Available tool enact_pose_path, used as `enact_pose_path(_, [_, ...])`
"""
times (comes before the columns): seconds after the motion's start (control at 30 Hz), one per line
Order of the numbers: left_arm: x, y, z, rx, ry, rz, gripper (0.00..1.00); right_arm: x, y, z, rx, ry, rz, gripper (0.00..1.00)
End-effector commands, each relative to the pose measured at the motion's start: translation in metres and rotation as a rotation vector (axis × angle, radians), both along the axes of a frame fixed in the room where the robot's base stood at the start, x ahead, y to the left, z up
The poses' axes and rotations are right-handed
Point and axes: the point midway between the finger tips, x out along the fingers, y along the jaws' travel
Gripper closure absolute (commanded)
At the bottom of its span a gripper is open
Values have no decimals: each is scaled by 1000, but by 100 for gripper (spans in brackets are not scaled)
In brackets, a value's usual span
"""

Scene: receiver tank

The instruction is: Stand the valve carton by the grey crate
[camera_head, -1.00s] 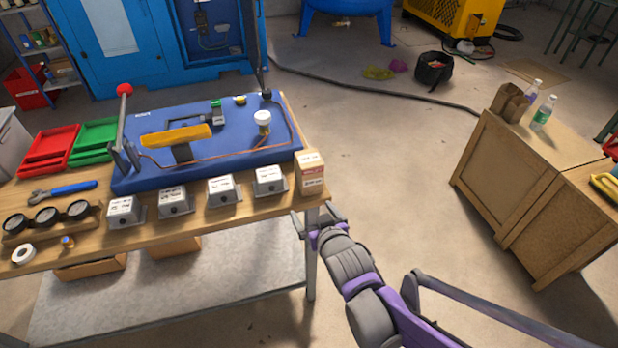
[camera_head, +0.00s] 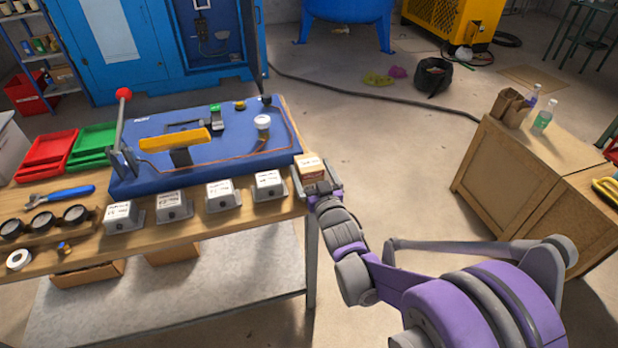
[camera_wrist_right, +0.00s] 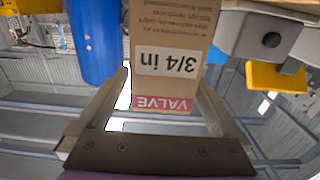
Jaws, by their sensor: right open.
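The valve carton (camera_head: 311,166) is a small tan box with a red band, at the right front corner of the workbench. My right gripper (camera_head: 318,183) is open at the carton, with one finger on each side of it. In the right wrist view the carton (camera_wrist_right: 168,50) stands between the two spread fingers, its "VALVE" and "3/4 in" print upside down; I cannot tell whether the fingers touch it. A light grey box (camera_head: 10,142) at the far left edge of the head view may be the grey crate; it is partly cut off. My left gripper is not in view.
A row of several grey labelled boxes (camera_head: 222,195) stands left of the carton along the front edge. Behind it lies a blue board (camera_head: 230,160) with a red-knobbed lever (camera_head: 122,110) and a yellow handle. Red (camera_head: 47,155) and green trays stand at left.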

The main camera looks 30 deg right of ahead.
Motion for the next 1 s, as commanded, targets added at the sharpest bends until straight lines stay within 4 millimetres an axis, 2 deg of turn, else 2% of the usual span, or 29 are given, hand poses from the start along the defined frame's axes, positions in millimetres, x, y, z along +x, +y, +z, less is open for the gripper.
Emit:
enact_pose_path(0.2, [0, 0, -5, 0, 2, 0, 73, 34, -5, -2, 1, 1, 0, 0])
enact_pose_path(0.47, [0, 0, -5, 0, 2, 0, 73, 40, -7, -2, 1, 1, 0, 0])
enact_pose_path(0.57, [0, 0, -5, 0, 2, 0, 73, 40, -7, -2, 1, 1, 0, 14])
enact_pose_path(1.0, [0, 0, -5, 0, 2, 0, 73, 39, -6, -2, 1, 1, 0, 94])
